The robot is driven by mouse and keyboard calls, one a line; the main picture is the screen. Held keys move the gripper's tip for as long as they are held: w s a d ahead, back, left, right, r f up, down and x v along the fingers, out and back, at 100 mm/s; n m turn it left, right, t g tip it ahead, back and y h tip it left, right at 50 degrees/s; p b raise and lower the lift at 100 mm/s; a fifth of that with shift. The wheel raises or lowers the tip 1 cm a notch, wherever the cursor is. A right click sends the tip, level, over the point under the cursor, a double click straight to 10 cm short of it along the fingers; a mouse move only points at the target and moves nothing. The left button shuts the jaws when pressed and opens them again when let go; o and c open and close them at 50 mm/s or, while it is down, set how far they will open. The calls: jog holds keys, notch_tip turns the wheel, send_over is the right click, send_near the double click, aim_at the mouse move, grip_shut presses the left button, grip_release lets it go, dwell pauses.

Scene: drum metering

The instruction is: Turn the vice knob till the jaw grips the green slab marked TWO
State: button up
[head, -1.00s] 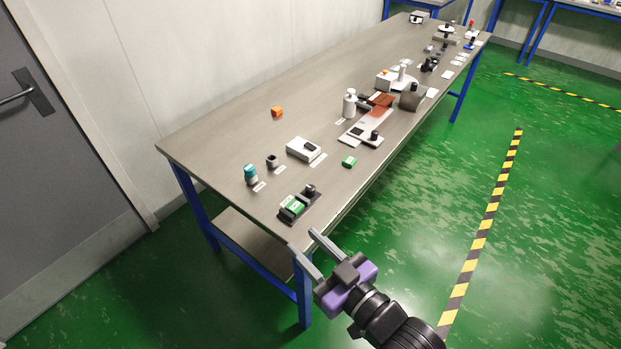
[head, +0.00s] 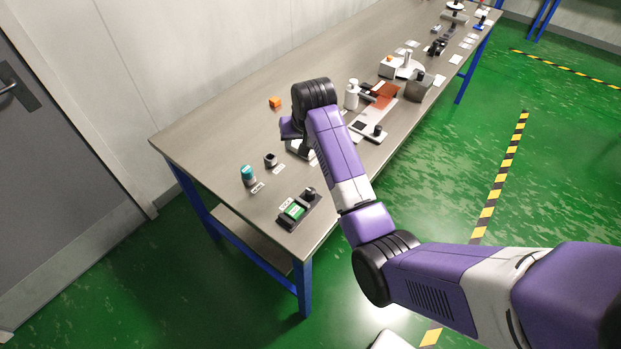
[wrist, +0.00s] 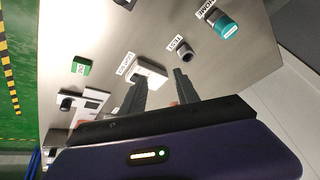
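The vice, a dark base (head: 313,214) near the table's front corner in the head view, carries a green slab (head: 295,211) with a pale label too small to read. Its black knob (head: 310,192) stands at the far end of the base. I cannot tell whether the jaw touches the slab.
A teal-topped cylinder (head: 248,176) and a small dark cylinder (head: 270,160) stand left of my arm. An orange cube (head: 275,102) lies farther back. A loose green block (wrist: 82,66) and a white box (wrist: 150,74) show in the wrist view.

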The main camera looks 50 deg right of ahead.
aim_at(311, 191)
jog(key=s+a+f+g, duration=0.1)
jog(key=s, duration=0.1)
jog(key=s+a+f+g+y, duration=0.1)
jog(key=s+g, duration=0.1)
jog(key=s, duration=0.1)
jog(key=s+a+f+g+y, duration=0.1)
jog(key=s+f, duration=0.1)
jog(key=shift+s+a+f+m+g, duration=0.1)
jog(key=shift+s+a+m+g, duration=0.2)
jog(key=shift+s+m, duration=0.1)
jog(key=shift+f+p, duration=0.55)
jog(key=shift+f, duration=3.2)
jog(key=shift+c, duration=0.3)
grip_shut()
